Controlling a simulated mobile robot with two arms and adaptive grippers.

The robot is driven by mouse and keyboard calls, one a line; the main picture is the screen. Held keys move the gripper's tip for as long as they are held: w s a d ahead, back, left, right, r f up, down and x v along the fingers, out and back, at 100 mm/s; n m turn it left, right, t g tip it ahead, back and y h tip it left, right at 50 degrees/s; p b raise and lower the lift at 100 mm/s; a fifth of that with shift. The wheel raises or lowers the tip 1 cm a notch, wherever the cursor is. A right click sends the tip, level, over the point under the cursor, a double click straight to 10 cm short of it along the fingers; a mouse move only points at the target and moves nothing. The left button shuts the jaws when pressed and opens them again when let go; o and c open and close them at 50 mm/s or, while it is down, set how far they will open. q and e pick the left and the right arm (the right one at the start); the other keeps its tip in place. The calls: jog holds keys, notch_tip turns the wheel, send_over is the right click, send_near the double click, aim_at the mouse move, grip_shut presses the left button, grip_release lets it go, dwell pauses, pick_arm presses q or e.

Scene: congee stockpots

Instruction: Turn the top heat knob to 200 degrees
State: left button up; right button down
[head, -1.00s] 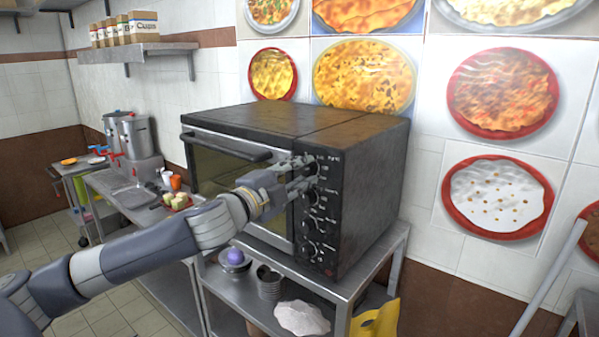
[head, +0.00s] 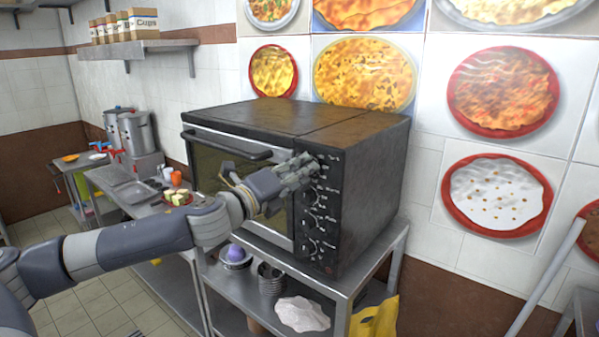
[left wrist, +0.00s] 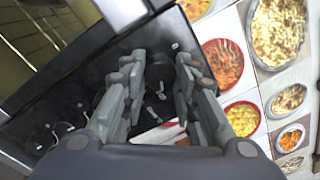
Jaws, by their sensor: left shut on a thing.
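A black oven (head: 370,185) stands on a metal table, with a column of knobs down the right side of its front. My left gripper (head: 308,165) is at the top heat knob, and its fingers hide most of that knob in the head view. In the left wrist view the two fingers stand on either side of the dark top knob (left wrist: 158,72) and are shut on it. The knob's pointer and degree marks are too small to read. My right gripper is not in view.
The oven's door handle (head: 225,146) sticks out left of the gripper. Below, the metal table (head: 345,290) holds a bowl, a tin and a white lump on its shelf. A counter with stockpots (head: 135,133) is at the left. The wall behind carries food pictures.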

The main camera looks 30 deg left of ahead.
pick_arm(q)
jog(key=shift+m, duration=0.6)
jog(key=o, duration=1.1)
jog(key=shift+s+a, duration=0.1)
jog(key=shift+s+a+f, duration=0.1)
jog(key=shift+s+a, duration=0.1)
jog(key=shift+s, duration=1.75)
jog(key=shift+s+a+f, duration=0.1)
jog(key=shift+s+a, duration=0.1)
jog(key=shift+s, duration=1.75)
jog(key=shift+s+a+f, duration=0.1)
jog(key=shift+s+a, duration=0.1)
jog(key=shift+s, duration=1.75)
